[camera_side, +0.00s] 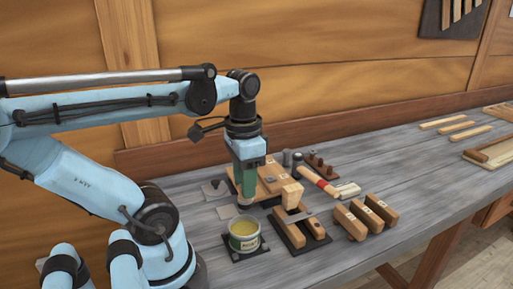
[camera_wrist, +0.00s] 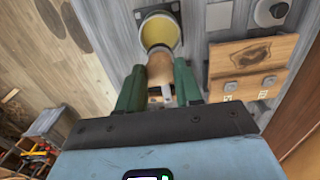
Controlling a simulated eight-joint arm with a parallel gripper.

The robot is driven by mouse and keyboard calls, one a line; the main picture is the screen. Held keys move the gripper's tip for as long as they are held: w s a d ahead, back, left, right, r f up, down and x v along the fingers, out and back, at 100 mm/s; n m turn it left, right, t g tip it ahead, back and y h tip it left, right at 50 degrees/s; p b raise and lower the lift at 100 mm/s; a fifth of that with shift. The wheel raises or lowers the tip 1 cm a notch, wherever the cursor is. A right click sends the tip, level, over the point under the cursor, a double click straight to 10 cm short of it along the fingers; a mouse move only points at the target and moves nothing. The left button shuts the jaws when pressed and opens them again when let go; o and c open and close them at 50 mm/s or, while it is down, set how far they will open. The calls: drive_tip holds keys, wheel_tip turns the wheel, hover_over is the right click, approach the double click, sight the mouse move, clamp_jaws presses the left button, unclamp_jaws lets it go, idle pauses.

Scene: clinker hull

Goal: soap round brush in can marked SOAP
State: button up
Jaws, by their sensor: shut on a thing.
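A round can (camera_side: 244,244) with yellow contents and a dark-lettered pale label stands on a dark square pad near the table's front edge. I cannot read the lettering surely. In the wrist view the can (camera_wrist: 160,30) shows beyond my fingertips. My gripper (camera_side: 245,192) points down just above and behind the can in the side view. In the wrist view my gripper (camera_wrist: 159,88) has its green fingers shut on the wooden handle of the round brush (camera_wrist: 160,66). The brush's far end overlaps the can's near rim in the picture. The bristles are hidden, and contact is not clear.
Wooden blocks in a dark holder (camera_side: 290,235) stand right of the can, with several wooden blocks (camera_side: 367,216) farther right. A wooden board (camera_wrist: 252,66) with knobs shows in the wrist view. The table's right side (camera_side: 420,175) has free room.

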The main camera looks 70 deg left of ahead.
sight(244, 207)
drive_tip(key=shift+s+f, duration=0.25)
drive_tip(key=shift+f, duration=2.85)
drive_tip(key=shift+f, duration=0.65)
drive_tip(key=shift+r, duration=0.1)
drive_tip(key=shift+r, duration=3.45)
drive_tip(key=shift+w, duration=0.15)
drive_tip(key=w+d+r, duration=0.1)
drive_tip(key=w+d, duration=0.2)
drive_tip(key=w, duration=0.4)
drive_tip(key=w+d+r, duration=0.2)
drive_tip(key=w+d, duration=0.1)
drive_tip(key=w, duration=0.4)
drive_tip(key=shift+w, duration=0.3)
